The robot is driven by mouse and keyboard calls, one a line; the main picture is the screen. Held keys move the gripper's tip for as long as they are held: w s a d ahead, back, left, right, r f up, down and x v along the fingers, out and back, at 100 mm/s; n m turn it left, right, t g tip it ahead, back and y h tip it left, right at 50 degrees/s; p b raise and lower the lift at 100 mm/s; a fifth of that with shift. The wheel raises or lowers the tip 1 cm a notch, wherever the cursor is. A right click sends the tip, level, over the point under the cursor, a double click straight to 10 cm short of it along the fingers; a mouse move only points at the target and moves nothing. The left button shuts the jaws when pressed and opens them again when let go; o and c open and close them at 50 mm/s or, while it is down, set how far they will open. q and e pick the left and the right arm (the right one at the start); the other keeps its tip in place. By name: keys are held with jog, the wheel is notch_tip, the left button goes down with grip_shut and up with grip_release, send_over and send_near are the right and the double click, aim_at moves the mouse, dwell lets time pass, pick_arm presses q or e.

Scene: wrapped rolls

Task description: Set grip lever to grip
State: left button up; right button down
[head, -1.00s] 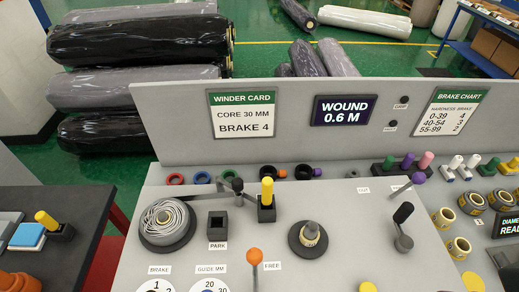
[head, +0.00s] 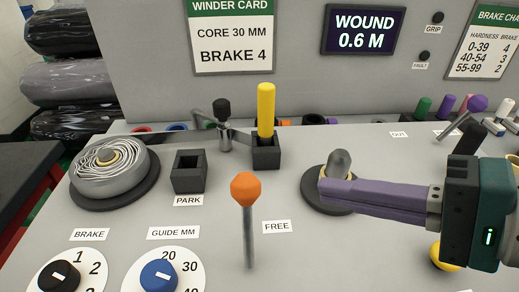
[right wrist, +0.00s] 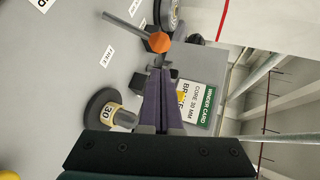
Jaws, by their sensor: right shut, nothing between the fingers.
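The lever with an orange knob (head: 246,188) stands on a grey rod at the front middle of the panel, beside the FREE label (head: 277,226). The orange knob also shows in the right wrist view (right wrist: 159,43), beyond the fingertips and a little left of them. My right gripper (head: 323,190) has its purple fingers shut and empty. Its tips point left toward the lever and are apart from the knob, in front of the spindle (head: 340,162), which they partly cover. The fingers also show in the right wrist view (right wrist: 160,75). My left gripper is out of view.
A wound roll (head: 108,168) sits at the left. The empty PARK socket (head: 188,171) and a yellow peg (head: 266,110) in a black socket stand behind the lever. BRAKE (head: 58,277) and GUIDE MM (head: 158,276) dials lie at the front left. The GRIP lamp (head: 438,17) is dark.

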pick_arm(q)
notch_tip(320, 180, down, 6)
jog(key=b, duration=0.4)
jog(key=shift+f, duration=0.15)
pick_arm(e)
jog(key=w+f+m, duration=0.1)
jog(key=w+d+f+m+t, duration=0.2)
jog(key=f, duration=0.1)
jog(key=shift+w+d, duration=0.1)
jog(key=shift+w, duration=0.05)
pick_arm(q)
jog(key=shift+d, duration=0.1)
